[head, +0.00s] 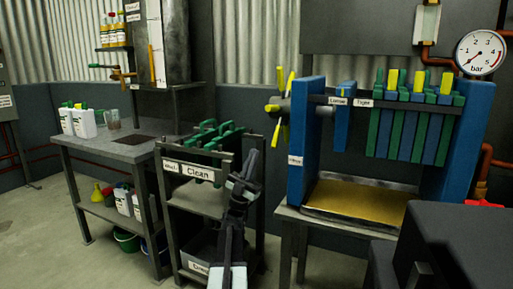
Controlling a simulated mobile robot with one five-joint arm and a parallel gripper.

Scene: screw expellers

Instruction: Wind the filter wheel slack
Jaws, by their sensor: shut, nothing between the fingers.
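The filter wheel (279,107) has yellow spokes on a dark hub. It sits at the left side of the blue filter press frame (306,130). My gripper (246,172) is shut and empty. It is in front of the "Clean" rack, below and left of the wheel, and apart from it. The fingertips are small and dark here.
A yellow tray (360,200) lies under the plates. The "Clean" rack (198,171) holds green-handled pieces. A grey bench (125,145) with white jugs (82,121) stands left. A gauge (480,52) is at upper right. Floor at lower left is clear.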

